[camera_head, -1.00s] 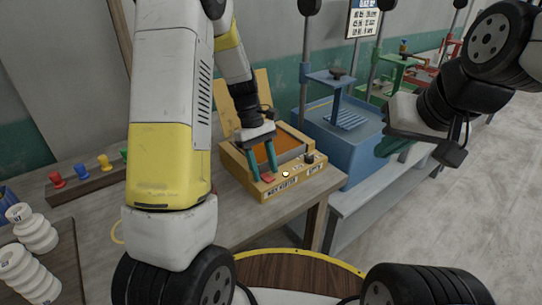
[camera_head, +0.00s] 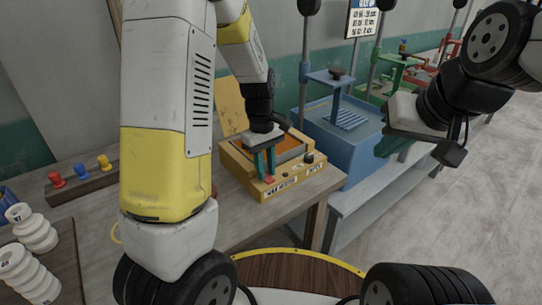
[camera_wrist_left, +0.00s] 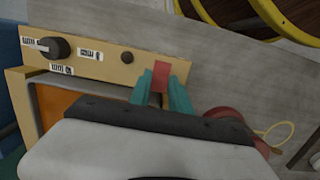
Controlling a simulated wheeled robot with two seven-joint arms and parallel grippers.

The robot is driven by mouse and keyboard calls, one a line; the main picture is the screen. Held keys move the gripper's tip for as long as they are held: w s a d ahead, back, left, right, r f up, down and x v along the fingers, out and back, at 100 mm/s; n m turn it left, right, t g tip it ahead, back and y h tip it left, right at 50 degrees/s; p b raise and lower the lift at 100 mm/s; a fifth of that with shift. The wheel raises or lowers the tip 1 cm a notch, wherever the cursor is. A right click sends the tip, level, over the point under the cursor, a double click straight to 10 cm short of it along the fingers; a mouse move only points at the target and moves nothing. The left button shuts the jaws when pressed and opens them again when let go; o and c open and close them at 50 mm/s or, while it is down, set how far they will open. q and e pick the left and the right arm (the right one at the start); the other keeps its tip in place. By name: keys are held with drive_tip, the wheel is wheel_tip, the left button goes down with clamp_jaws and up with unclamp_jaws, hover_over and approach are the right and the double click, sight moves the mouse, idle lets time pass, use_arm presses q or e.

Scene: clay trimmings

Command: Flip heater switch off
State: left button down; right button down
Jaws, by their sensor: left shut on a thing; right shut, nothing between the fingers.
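The heater is a yellow box (camera_head: 237,165) with an orange inside on the bench; its front panel also shows in the left wrist view (camera_wrist_left: 100,68). A red switch (camera_wrist_left: 161,75) sits at one end of that panel, also seen in the head view (camera_head: 269,181). My left gripper (camera_head: 266,177) reaches down to it, and its teal fingers (camera_wrist_left: 162,88) are shut on the switch. A small round lamp (camera_wrist_left: 126,57) beside the switch looks dark. My right gripper (camera_head: 390,147) is shut and empty, away to the right near the blue machine.
A black knob (camera_wrist_left: 54,48) is on the same panel. A blue press (camera_head: 345,140) stands right of the heater. A rack with coloured pegs (camera_head: 80,180) and white stacked spools (camera_head: 30,270) are on the left. The bench front (camera_head: 245,215) is bare.

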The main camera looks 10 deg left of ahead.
sight(267, 177)
use_arm(q)
drive_tip(key=shift+s+d+t+y, duration=0.15)
drive_tip(key=shift+t+y, duration=0.35)
drive_tip(key=c, duration=1.2)
unclamp_jaws()
drive_tip(key=shift+r, duration=0.1)
wheel_tip(267, 177, up, 7)
drive_tip(key=shift+r, duration=0.35)
